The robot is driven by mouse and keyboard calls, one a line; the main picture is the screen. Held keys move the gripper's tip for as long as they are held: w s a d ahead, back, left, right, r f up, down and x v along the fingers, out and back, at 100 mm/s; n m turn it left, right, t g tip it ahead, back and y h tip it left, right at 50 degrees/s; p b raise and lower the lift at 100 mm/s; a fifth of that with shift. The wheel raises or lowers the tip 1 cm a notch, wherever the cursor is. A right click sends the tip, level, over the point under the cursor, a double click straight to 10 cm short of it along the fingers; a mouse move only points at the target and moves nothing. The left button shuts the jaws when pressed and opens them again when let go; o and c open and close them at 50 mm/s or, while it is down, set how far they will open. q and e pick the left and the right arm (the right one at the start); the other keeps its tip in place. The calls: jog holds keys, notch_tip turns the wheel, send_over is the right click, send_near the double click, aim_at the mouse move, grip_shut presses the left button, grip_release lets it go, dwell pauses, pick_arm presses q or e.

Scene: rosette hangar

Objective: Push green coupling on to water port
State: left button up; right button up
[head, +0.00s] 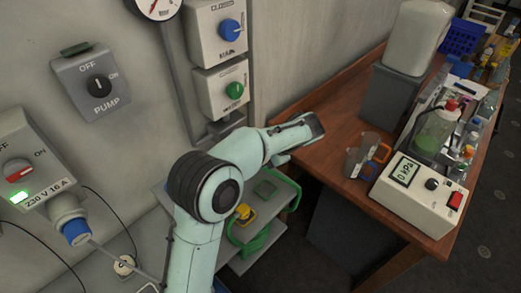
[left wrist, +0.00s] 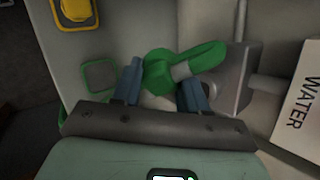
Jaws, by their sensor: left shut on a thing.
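In the left wrist view my left gripper (left wrist: 160,88) has its two blue fingers on either side of the green coupling (left wrist: 158,73), shut on it. A short grey cylinder shows at the coupling, and a green part reaches right toward a grey metal fitting (left wrist: 232,78), apparently the water port. I cannot tell whether they are joined. The WATER label (left wrist: 300,110) is to the right. In the head view the water box with its green knob (head: 234,91) is on the wall; a grey fitting (head: 224,128) shows below it. My left arm hides the coupling there. My right gripper is not in view.
A grey shelf unit with a green hose (head: 256,243) and a yellow item (head: 244,212) stands below my arm. A wooden bench (head: 335,117) at right carries a jug (head: 360,157) and a kPa meter (head: 417,195). The pump switch (head: 97,87) is on the left wall.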

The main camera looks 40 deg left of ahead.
pick_arm(q)
jog(key=m+y, duration=0.1)
jog(key=m+t+y, duration=0.1)
jog(key=m+y, duration=0.1)
jog(key=m, duration=0.1)
jog(key=shift+w+d+f+y, duration=0.2)
jog(key=shift+w+d+y, duration=0.05)
jog(key=shift+y, duration=0.15)
jog(key=shift+w+d+m+t+y, duration=0.2)
jog(key=shift+w+m+t+y, duration=0.1)
jog(key=shift+m+t+y, duration=0.5)
jog(key=shift+w+d+f+m+t+y, duration=0.1)
jog(key=shift+w+d+m+t+y, duration=0.45)
jog(key=shift+m+t, duration=0.45)
jog(key=shift+w+d+m+t+y, duration=0.5)
jog(key=shift+m+t, duration=0.3)
jog(key=shift+t, duration=0.4)
jog(key=shift+a, duration=0.15)
jog(key=shift+w+a+p, duration=0.15)
jog(key=shift+a+p, duration=0.05)
jog(key=shift+a, duration=1.2)
jog(key=shift+w+a+p, duration=0.15)
jog(key=shift+a+p, duration=0.05)
jog(key=shift+a, duration=1.15)
jog(key=shift+b, duration=0.5)
jog(key=shift+a, duration=0.55)
